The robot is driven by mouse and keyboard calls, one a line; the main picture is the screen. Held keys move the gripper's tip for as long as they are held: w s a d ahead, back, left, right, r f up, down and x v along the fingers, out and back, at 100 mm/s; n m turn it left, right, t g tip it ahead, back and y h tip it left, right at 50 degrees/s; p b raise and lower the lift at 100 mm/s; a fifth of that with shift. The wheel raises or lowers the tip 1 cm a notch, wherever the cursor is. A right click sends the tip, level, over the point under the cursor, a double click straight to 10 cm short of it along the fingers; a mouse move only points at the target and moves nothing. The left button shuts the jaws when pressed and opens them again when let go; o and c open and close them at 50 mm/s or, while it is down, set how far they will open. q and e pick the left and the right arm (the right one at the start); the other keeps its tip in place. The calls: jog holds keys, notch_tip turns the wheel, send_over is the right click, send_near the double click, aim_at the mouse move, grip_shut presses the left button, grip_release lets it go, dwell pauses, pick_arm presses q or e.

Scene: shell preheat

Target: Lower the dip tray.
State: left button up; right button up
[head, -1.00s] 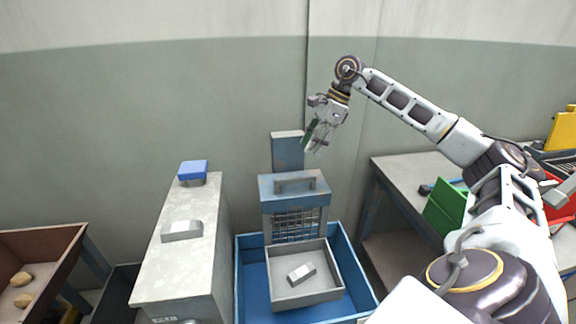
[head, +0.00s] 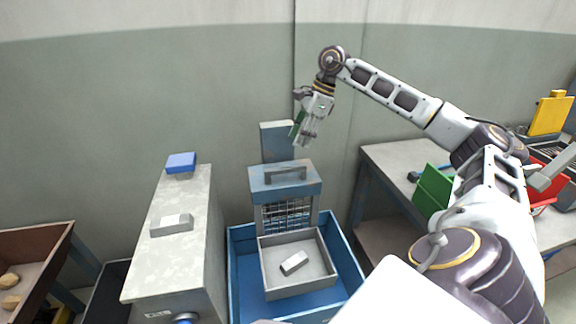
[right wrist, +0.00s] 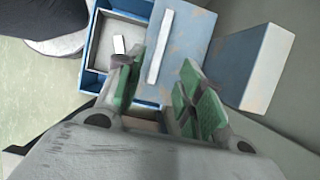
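A grey square tray (head: 263,268) holding a small white-grey block (head: 294,263) sits inside a larger blue basin (head: 243,290). I cannot tell whether the tray rests on the basin floor. Behind it stands a blue-grey housing (head: 258,183) with a grey bar handle (head: 287,172) on top and a wire grid (head: 287,216) in front. My right gripper (head: 303,138), with green finger pads, is above and slightly right of the handle, apart from it. In the right wrist view its fingers (right wrist: 162,92) are spread and empty, with the handle (right wrist: 160,46) beyond them. My left gripper is not in view.
A tall blue-grey column (head: 277,142) rises behind the housing. Left stands a grey cabinet (head: 160,260) with a blue block (head: 181,161) on it. A brown bin (head: 45,250) is at far left. A grey workbench (head: 385,160) with a green item (head: 432,190) is at right.

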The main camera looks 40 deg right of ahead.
send_near(286, 168)
jog(key=shift+x, duration=1.2)
jog(key=b+x, duration=0.1)
jog(key=x, duration=0.4)
jog(key=shift+d, duration=0.1)
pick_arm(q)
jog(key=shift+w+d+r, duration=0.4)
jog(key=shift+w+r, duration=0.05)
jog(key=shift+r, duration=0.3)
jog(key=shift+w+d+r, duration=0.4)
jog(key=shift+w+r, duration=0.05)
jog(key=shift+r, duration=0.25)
pick_arm(e)
jog(key=shift+w+f, duration=0.15)
jog(key=shift+f, duration=0.4)
grip_shut()
